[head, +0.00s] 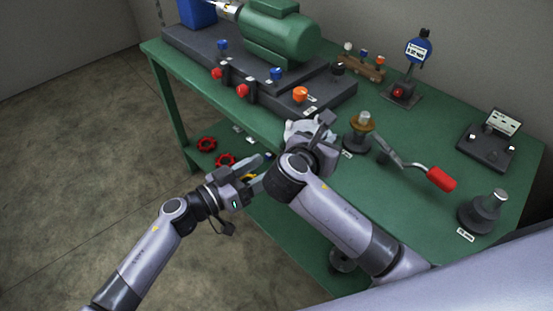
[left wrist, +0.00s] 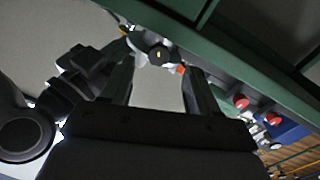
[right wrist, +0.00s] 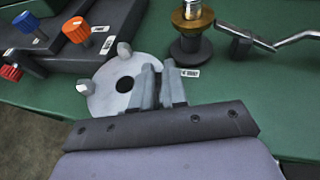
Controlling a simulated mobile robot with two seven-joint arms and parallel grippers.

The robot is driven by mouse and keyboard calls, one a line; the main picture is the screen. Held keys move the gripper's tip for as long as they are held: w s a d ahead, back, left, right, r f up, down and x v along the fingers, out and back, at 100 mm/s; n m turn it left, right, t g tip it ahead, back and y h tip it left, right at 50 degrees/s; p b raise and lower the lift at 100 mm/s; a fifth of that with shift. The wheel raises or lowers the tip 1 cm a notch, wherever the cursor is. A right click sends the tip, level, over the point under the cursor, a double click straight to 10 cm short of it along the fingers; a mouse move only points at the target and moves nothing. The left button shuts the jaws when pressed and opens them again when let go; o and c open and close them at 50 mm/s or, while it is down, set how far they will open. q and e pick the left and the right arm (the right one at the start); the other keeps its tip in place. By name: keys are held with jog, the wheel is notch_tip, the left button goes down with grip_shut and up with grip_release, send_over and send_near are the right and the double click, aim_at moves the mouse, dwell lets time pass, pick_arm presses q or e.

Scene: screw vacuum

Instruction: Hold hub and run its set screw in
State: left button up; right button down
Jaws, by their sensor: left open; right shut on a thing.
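The hub is a pale grey disc with a dark centre hole and raised lugs (right wrist: 118,86), plain in the right wrist view. It also shows in the head view (head: 296,130). My right gripper (right wrist: 159,78) is shut on its right edge, over the front edge of the table. My left gripper (head: 264,172) is open and empty, below and left of the hub, off the table's front edge. In the left wrist view its fingers (left wrist: 158,72) are spread with nothing between them. I cannot make out the set screw. A crank tool with a red grip (head: 440,178) lies on the table.
The green table (head: 395,215) carries a green motor (head: 278,35) on a dark base with blue, red and orange knobs. A brass-topped stand (head: 362,122), a dial gauge (head: 418,50) and a dark weighted post (head: 483,212) stand right. Red rings (head: 226,161) lie on the lower shelf.

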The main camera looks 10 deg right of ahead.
pick_arm(q)
jog(key=shift+x, duration=2.35)
jog(key=c, duration=1)
